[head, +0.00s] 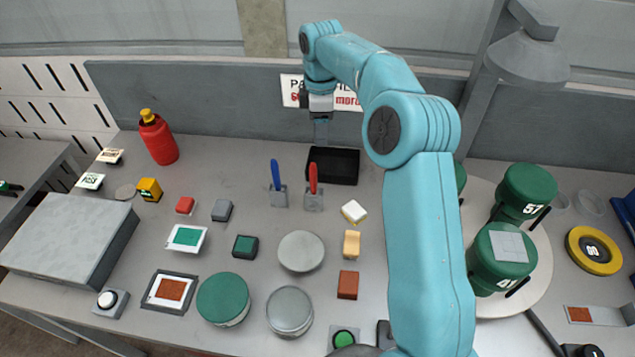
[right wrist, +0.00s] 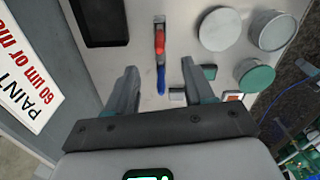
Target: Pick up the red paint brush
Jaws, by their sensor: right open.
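My right gripper (head: 321,138) hangs above the table's back part, apart from and behind the red brush. In the right wrist view my gripper (right wrist: 158,78) is open with nothing held. There the red handle (right wrist: 159,40) shows beyond the fingertips, and the blue handle (right wrist: 161,82) shows between the fingers. My left gripper is not in view.
A black tray (head: 333,180) lies right of and behind the red brush. A white-and-yellow sponge-like block (head: 354,212) and grey disc (head: 301,252) lie nearby. Green cans (head: 502,258) stand on a round plate at right. A red bottle (head: 158,140) stands at back left.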

